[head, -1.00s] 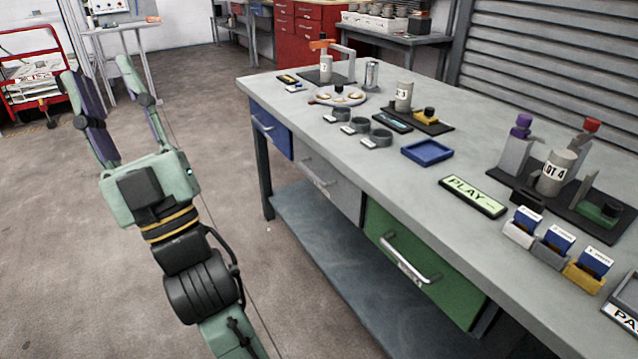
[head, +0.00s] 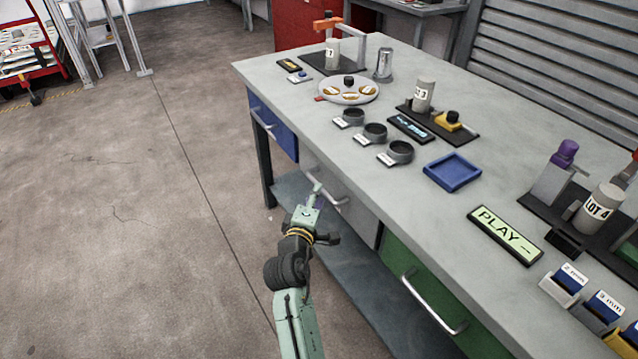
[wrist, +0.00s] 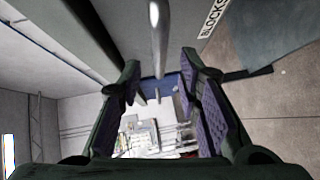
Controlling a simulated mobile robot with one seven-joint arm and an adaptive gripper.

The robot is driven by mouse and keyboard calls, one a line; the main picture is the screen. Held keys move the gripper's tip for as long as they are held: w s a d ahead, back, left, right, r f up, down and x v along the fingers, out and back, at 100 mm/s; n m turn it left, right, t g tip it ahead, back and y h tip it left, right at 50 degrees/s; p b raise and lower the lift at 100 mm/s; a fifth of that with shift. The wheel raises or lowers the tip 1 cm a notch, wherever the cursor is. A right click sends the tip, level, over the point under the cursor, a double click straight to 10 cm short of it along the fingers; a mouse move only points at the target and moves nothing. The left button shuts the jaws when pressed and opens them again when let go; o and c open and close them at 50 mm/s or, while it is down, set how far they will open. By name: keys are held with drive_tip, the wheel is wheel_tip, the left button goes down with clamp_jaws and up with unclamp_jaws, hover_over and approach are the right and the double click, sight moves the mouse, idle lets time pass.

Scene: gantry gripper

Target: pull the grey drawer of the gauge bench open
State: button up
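The grey drawer (head: 357,218) is in the bench front, between a blue drawer (head: 272,126) and a green drawer (head: 405,262). It looks shut, and my arm partly covers it. Its metal bar handle (head: 326,187) is right by my gripper (head: 317,190) in the head view. In the wrist view the handle (wrist: 158,38) runs down from the top edge, in line with the gap between my fingers. My gripper (wrist: 160,85) is open, with its purple-padded fingers apart and nothing gripped. I cannot tell whether a finger touches the handle.
A lower shelf (head: 350,268) lies under the drawers. The floor left of the bench is clear.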

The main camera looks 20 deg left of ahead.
drive_tip(key=w, duration=0.5)
drive_tip(key=shift+w+a+f+p, duration=0.1)
drive_tip(key=shift+a+f+p, duration=0.2)
drive_tip(key=shift+a+p, duration=0.1)
drive_tip(key=shift+c, duration=0.5)
clamp_jaws()
